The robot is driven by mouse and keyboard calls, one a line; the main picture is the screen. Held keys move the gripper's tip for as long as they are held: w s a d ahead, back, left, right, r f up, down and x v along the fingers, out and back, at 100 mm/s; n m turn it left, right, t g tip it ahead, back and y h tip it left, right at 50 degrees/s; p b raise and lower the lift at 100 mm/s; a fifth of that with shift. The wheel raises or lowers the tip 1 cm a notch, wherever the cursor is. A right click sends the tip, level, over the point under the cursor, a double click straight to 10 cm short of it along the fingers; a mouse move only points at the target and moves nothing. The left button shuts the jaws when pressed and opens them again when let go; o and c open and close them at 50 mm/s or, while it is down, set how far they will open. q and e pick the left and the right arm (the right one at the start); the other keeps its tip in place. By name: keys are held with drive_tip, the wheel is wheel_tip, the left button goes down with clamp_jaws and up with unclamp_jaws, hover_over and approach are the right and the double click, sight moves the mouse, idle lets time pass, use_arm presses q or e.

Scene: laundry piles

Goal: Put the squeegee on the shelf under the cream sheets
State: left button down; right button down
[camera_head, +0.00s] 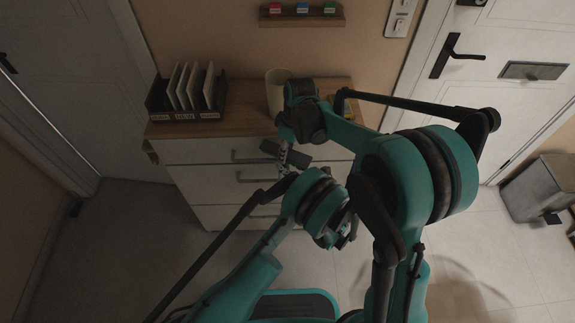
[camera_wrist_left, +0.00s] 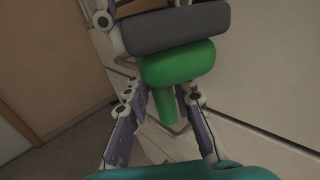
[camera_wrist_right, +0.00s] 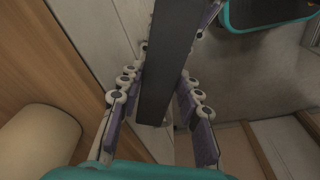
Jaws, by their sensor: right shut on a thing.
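The squeegee shows in the left wrist view as a grey bar (camera_wrist_left: 180,30) with a green handle (camera_wrist_left: 178,63). My right gripper (camera_wrist_right: 163,115) is shut on the dark bar, which runs lengthwise between its fingers in the right wrist view. In the head view the right gripper (camera_head: 284,151) is in front of the dresser's upper drawers, with the dark bar (camera_head: 298,159) across it. My left gripper (camera_wrist_left: 163,130) has its fingers spread on either side of the green handle's narrow end, with gaps visible. In the head view my arms hide the left fingers. No cream sheets show.
The dresser's wooden top (camera_head: 240,95) carries a dark organiser (camera_head: 185,114) with upright folders and a cream cylinder (camera_head: 274,92). A small wall rack (camera_head: 302,20) hangs above. A grey bin (camera_head: 540,188) stands right. Floor left of the dresser is clear.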

drive_tip(key=c, duration=1)
unclamp_jaws()
drive_tip(key=shift+r, duration=0.1)
wheel_tip(320, 180, up, 12)
drive_tip(key=d, duration=0.2)
drive_tip(key=s+d+r+m+t, duration=0.2)
drive_tip(key=s+d+m+t, duration=0.2)
drive_tip(key=s+d+m, duration=0.5)
drive_tip(key=s+d+f+m, duration=0.1)
drive_tip(key=s, duration=0.3)
drive_tip(key=s+d+f+m+t+h, duration=0.1)
drive_tip(key=s+d+f, duration=0.1)
drive_tip(key=s, duration=0.2)
drive_tip(key=s+d+f+m+t, duration=0.1)
drive_tip(key=s+d+f, duration=0.1)
drive_tip(key=s, duration=0.2)
drive_tip(key=shift+d+f+h, duration=0.1)
drive_tip(key=shift+h, duration=0.2)
